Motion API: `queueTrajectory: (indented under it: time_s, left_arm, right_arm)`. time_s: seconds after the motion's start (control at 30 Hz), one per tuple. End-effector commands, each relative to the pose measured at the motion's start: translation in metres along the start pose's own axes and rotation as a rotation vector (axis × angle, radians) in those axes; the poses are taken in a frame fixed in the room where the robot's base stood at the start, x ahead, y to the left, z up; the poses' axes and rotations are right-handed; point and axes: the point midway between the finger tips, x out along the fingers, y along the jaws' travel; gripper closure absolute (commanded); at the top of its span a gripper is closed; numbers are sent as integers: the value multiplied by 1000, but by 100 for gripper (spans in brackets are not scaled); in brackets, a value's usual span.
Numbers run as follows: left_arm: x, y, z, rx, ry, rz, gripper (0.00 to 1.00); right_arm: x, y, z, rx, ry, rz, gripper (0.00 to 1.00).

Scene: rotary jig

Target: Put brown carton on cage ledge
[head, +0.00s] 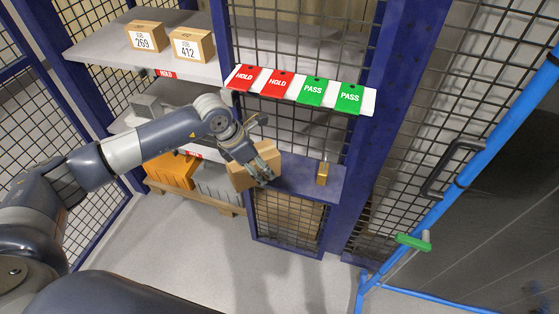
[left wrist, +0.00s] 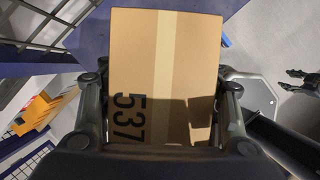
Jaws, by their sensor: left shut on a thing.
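The brown carton (head: 240,180) is in my left gripper (head: 262,172), over the left part of the blue cage ledge (head: 300,180). In the left wrist view the carton (left wrist: 165,75) fills the middle between the two fingers, with "537" printed on it and a paler tape strip. My left gripper is shut on it. I cannot tell whether the carton touches the ledge, because the gripper and carton hide that part. My right gripper (left wrist: 298,80) shows small at the right edge of the left wrist view, its fingers apart and empty.
A brass padlock (head: 323,173) is at the ledge's right part. Red HOLD and green PASS tags (head: 313,91) hang above on a white strip. Cartons 269 (head: 145,37) and 412 (head: 192,45) sit on the upper shelf. An orange bin (head: 172,170) stands lower left. A blue-framed door is at right.

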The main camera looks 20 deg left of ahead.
Motion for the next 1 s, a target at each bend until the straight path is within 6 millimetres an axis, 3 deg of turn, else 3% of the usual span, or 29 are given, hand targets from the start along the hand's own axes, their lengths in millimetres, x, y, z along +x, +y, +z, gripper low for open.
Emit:
queueTrajectory:
  time_s: [0.1,0.33,0.47,0.7,1.0]
  left_arm:
    - [8,2,29,-1,-4,-1,82]
    - [25,6,54,0,-3,1,82]
    - [30,6,55,-2,0,0,82]
    - [57,6,43,-2,0,0,82]
    - [61,6,42,-1,-2,2,82]
  right_arm:
    - [-14,7,4,-2,-10,8,54]
    - [-22,14,12,0,-23,16,54]
    - [-26,14,11,1,-22,17,54]
    - [-41,14,9,1,-20,16,54]
    - [-38,6,6,3,-16,8,54]
